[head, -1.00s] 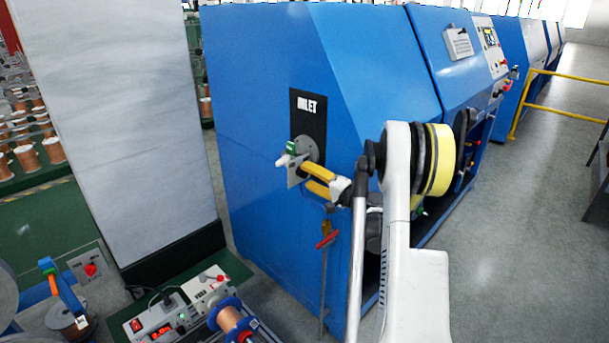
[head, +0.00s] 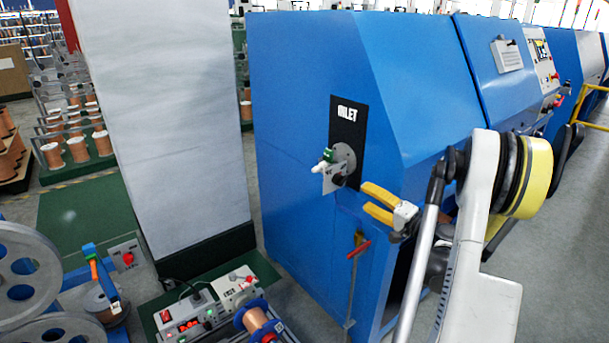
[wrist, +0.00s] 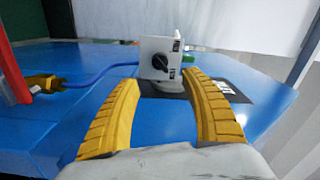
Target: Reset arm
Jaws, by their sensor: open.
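My gripper (head: 377,203) has yellow fingers and is open and empty. It is held apart from the blue machine (head: 300,130), to the right of the inlet fitting. The inlet fitting (head: 338,170) is a grey plate with a dark knob and a green and white connector, set on a black panel (head: 348,125) marked INLET. In the wrist view, my gripper (wrist: 165,85) shows its two fingers spread wide, with the grey plate and dark knob (wrist: 160,62) beyond and between the tips. My white arm (head: 470,250) reaches in from the lower right.
A grey pillar (head: 160,120) stands left of the machine. A control box and copper spool (head: 257,320) sit at the lower front, and large grey wheels (head: 25,270) at the lower left. A red-handled tool (head: 358,248) hangs on the machine below the inlet. Yellow railing (head: 590,105) stands far right.

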